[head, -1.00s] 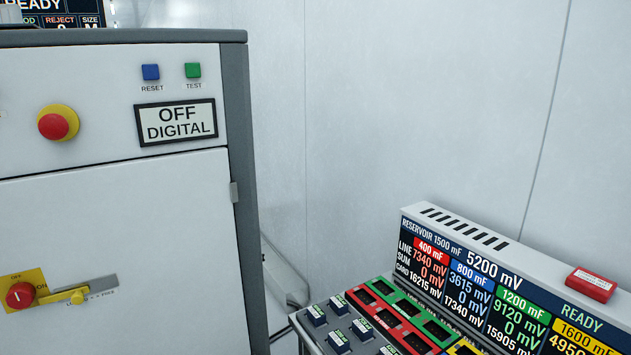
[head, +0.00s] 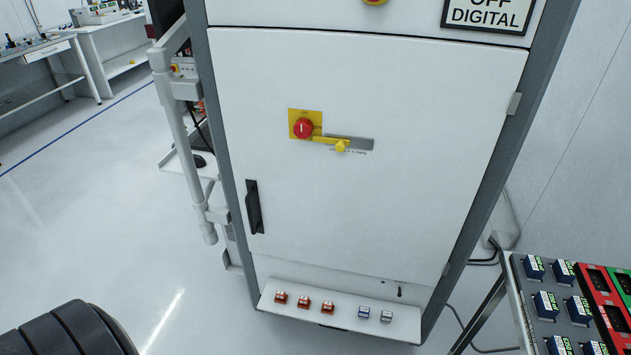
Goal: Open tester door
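The tester door (head: 380,210) is the large white panel of the cabinet in the head view, and it looks shut in its frame. A black handle (head: 254,207) stands upright at its left edge. A red rotary switch on a yellow plate (head: 303,127) sits on the upper door. A yellow lever (head: 338,144) lies across a grey slot to the right of it. Hinges (head: 513,103) show on the right edge. Neither of my grippers is in view.
A low ledge (head: 340,313) with several small red and grey parts juts out below the door. A component tray (head: 560,300) stands at the lower right. Open floor (head: 90,220) lies to the left. White benches (head: 100,50) stand far back left.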

